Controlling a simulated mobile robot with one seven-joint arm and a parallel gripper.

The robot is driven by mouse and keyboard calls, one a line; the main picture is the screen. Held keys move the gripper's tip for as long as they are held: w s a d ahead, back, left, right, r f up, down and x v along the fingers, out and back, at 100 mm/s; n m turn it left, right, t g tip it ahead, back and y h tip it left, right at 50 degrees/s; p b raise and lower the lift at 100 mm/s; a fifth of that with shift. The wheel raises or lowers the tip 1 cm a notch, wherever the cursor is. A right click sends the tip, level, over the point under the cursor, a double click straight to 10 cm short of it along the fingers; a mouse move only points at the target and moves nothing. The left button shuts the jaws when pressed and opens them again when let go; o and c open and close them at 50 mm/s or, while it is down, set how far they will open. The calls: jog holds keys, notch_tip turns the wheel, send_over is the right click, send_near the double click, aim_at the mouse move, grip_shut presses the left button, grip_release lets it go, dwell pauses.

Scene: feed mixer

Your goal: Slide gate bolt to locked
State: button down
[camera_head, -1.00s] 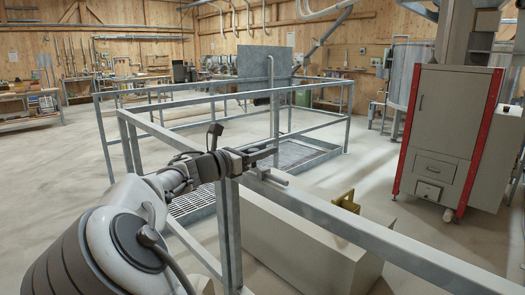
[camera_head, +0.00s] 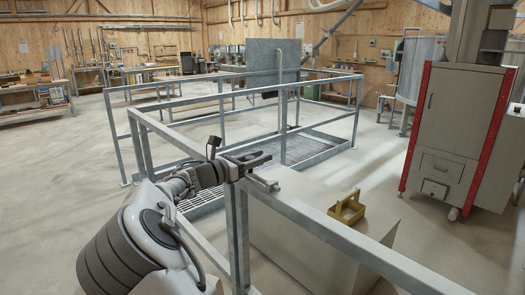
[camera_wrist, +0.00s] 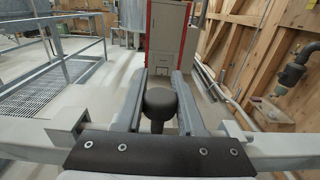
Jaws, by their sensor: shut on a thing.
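The gate bolt (camera_head: 266,184) is a grey metal rod on the top rail, just right of the gate post (camera_head: 238,235). Its dark round knob (camera_wrist: 158,102) shows in the wrist view. My gripper (camera_head: 258,160) lies above the bolt at the railing corner. In the wrist view its two fingers (camera_wrist: 160,88) stand on either side of the knob and are shut on it. My gripper's dark palm plate hides the bolt's middle and part of the rail below the knob. A square bracket (camera_wrist: 68,120) sits on the rail at the left.
The galvanised railing (camera_head: 360,243) runs to the lower right. A pale box with a yellow holder (camera_head: 348,209) stands behind it. A grey cabinet with red edges (camera_head: 450,135) is at the right. Open floor (camera_head: 60,190) lies to the left.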

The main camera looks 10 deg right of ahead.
jog(key=shift+w+a+r, duration=0.1)
jog(key=shift+w+a, duration=0.05)
jog(key=shift+a, duration=0.1)
jog(key=c, duration=0.6)
grip_release()
jog(key=shift+o, duration=0.4)
jog(key=p+v, duration=0.2)
jog(key=v, duration=1.5)
jog(key=shift+a, duration=0.15)
